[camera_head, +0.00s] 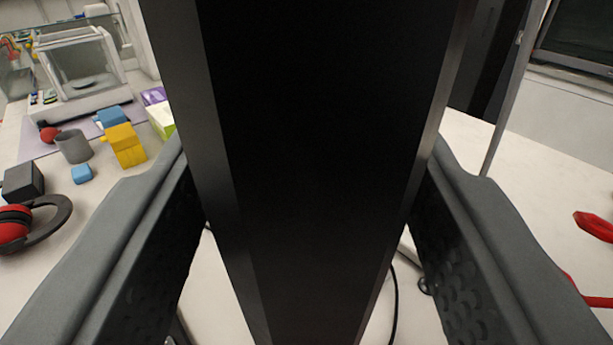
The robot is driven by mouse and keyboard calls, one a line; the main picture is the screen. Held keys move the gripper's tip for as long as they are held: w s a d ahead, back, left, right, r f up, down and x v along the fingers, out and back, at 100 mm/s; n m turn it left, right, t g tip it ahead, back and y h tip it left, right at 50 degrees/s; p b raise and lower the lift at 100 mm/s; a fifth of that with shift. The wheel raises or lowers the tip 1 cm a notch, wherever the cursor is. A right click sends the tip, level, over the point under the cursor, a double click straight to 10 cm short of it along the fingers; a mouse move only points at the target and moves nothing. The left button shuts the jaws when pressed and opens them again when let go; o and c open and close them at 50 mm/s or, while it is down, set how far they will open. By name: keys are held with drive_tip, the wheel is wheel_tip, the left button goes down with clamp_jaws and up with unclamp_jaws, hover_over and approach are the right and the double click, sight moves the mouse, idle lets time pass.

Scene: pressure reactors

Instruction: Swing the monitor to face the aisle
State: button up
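A tall dark panel (325,150), seen very close, fills the middle of the view; it looks like the monitor, seen narrow and running down toward the white bench. Its lighter grey side bands show at left and right. My gripper (308,150) has its two grey fingers wide apart, one on each side of the panel. The fingertips lie close to the panel's side edges; I cannot tell whether they touch. Gaps to the white bench show between the lower finger pads and the panel. The monitor's screen face and stand cannot be made out.
On the white bench at left are red headphones (35,222), a grey mug (73,146), yellow (125,146) and blue blocks, and a clear-walled device (80,75). A red-handled object (594,226) lies at right. A black cable (394,300) runs below the panel.

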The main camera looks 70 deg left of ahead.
drive_tip(key=shift+r, duration=0.1)
wheel_tip(320, 180, up, 10)
drive_tip(key=shift+f, duration=0.1)
idle(0.5)
drive_tip(key=shift+c, duration=0.4)
